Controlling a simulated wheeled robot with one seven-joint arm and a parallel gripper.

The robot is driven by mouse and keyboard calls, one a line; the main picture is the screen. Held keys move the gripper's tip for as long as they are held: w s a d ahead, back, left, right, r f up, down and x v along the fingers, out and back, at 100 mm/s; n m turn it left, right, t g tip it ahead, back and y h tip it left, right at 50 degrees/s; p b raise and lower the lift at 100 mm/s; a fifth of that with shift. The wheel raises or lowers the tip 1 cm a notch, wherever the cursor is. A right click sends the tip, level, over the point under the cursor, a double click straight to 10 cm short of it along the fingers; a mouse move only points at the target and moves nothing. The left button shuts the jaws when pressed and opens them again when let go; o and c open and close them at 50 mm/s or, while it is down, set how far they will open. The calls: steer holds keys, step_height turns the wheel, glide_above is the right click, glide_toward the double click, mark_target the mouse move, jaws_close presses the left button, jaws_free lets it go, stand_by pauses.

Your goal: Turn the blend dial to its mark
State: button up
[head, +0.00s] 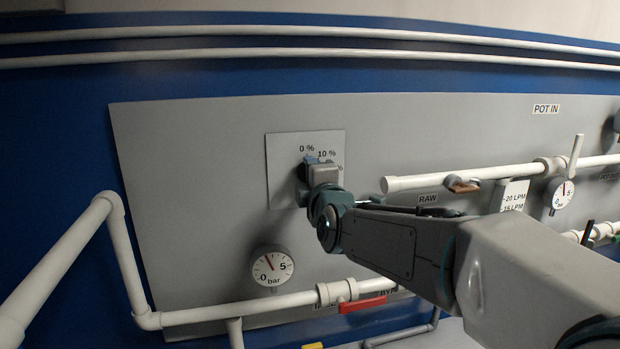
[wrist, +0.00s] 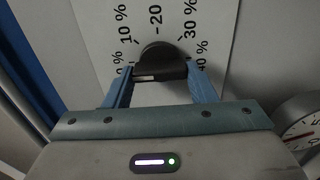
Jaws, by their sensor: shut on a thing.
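The blend dial (wrist: 160,58) is a dark round knob on a pale scale plate (head: 282,165). In the wrist view the scale reads from 0 % through 10, 20 and 30 to 40 %, fanned above and beside the knob. My gripper (wrist: 161,75) is shut on the dial, with one blue finger on each side. A short pale strip shows on the lower left of the knob's face; I cannot tell whether it is the pointer. In the head view my gripper (head: 312,166) covers the dial and part of the scale.
A pressure gauge (head: 273,268) sits below the plate, above a white pipe with a red-handled valve (head: 362,303). The RAW pipe (head: 460,175) with a brown handle runs just right of my wrist. A bent white pipe (head: 118,235) stands at the left.

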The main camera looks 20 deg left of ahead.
stand_by(0.4)
steer(key=o, duration=1)
steer(key=shift+a, duration=0.1)
steer(key=b+v, duration=0.4)
steer(key=v, duration=1)
steer(key=shift+a, duration=0.1)
